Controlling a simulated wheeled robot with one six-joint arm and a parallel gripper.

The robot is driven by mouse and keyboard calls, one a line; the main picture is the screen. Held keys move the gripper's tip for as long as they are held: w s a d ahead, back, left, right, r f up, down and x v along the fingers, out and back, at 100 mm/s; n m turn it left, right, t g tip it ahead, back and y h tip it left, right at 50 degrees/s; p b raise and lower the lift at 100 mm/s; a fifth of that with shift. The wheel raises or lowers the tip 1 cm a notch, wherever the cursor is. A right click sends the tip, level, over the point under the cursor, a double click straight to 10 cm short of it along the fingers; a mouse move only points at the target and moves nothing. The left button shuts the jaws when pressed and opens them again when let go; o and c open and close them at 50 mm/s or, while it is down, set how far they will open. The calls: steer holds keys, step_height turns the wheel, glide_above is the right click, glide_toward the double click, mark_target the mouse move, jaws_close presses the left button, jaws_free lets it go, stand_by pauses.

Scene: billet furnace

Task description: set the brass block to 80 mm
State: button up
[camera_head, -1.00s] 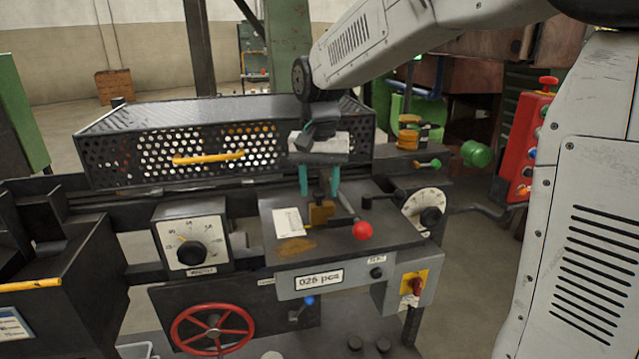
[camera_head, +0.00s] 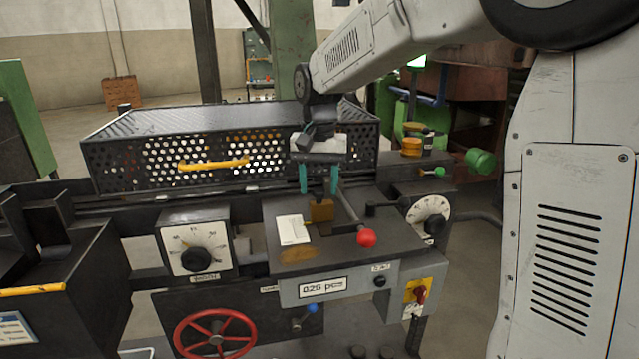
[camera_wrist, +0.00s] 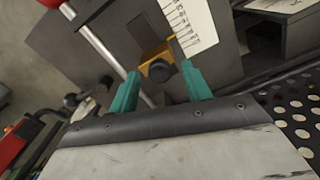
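The brass block (camera_head: 321,211) sits on the dark machine table, beside a white scale plate (camera_head: 292,229) to its left. In the wrist view the brass block (camera_wrist: 158,62) has a dark round knob (camera_wrist: 161,71) on its near side, and the scale (camera_wrist: 190,28) shows tick marks too small to read. My gripper (camera_head: 318,190) is just above the block, its two teal fingers pointing down. In the wrist view the fingers of my gripper (camera_wrist: 160,88) are apart, one to each side of the knob, with gaps visible. Contact with the block cannot be made out.
A lever with a red ball (camera_head: 367,238) rises close to the right of the block. A perforated guard (camera_head: 215,150) with a yellow handle stands behind. Dials (camera_head: 195,250) flank the table, and a red handwheel (camera_head: 214,336) is below.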

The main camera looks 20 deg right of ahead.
mark_target(319, 190)
step_height(319, 190, up, 8)
steer(key=shift+f, duration=0.15)
stand_by(0.5)
stand_by(0.4)
steer(key=s+d+f+n, duration=0.1)
steer(key=s+f, duration=0.2)
steer(key=s, duration=0.8)
steer(key=s+d+f+n+t, duration=0.1)
steer(key=s+f+n, duration=0.1)
steer(key=s, duration=0.8)
steer(key=s+d+f+n, duration=0.1)
steer(key=s+f+n, duration=0.1)
steer(key=s, duration=0.9)
steer(key=shift+s+f, duration=0.35)
steer(key=shift+f, duration=0.55)
